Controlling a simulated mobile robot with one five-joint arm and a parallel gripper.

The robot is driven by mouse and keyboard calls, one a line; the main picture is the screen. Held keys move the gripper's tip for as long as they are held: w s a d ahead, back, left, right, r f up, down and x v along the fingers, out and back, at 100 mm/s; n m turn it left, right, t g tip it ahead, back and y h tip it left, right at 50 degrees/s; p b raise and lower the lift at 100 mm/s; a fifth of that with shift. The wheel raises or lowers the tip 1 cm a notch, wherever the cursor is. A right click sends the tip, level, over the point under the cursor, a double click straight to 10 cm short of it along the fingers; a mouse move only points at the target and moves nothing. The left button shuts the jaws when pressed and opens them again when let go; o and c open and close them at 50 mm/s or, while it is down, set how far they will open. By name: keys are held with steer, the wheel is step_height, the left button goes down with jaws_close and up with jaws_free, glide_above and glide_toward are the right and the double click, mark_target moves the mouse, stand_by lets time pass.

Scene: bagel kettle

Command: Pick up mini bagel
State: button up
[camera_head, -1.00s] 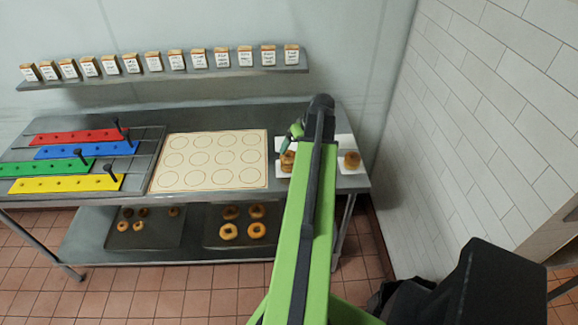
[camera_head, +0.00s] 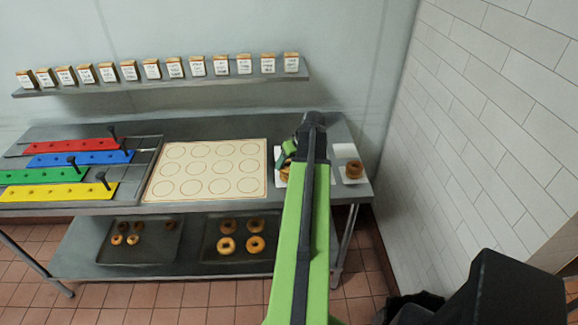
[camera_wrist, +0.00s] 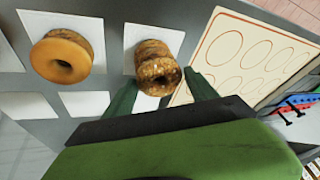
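A small stack of brown, speckled bagels (camera_wrist: 157,65) stands on a white square in the wrist view; in the head view it is mostly hidden behind my arm. My gripper (camera_wrist: 160,97) is open, one green finger to each side of the stack's near part. I cannot tell if the fingers touch it. The gripper also shows in the head view (camera_head: 286,156), over the table's right part.
A board with printed circles (camera_head: 208,172) lies left of the stack. Coloured strips (camera_head: 70,160) lie further left. Smaller bagels lie on a left tray (camera_head: 150,252) and larger ones on a right tray (camera_head: 213,222) below. A white tiled wall (camera_head: 470,110) stands at right.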

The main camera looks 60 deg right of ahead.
steer(key=c, duration=0.9)
steer(key=shift+r, duration=0.1)
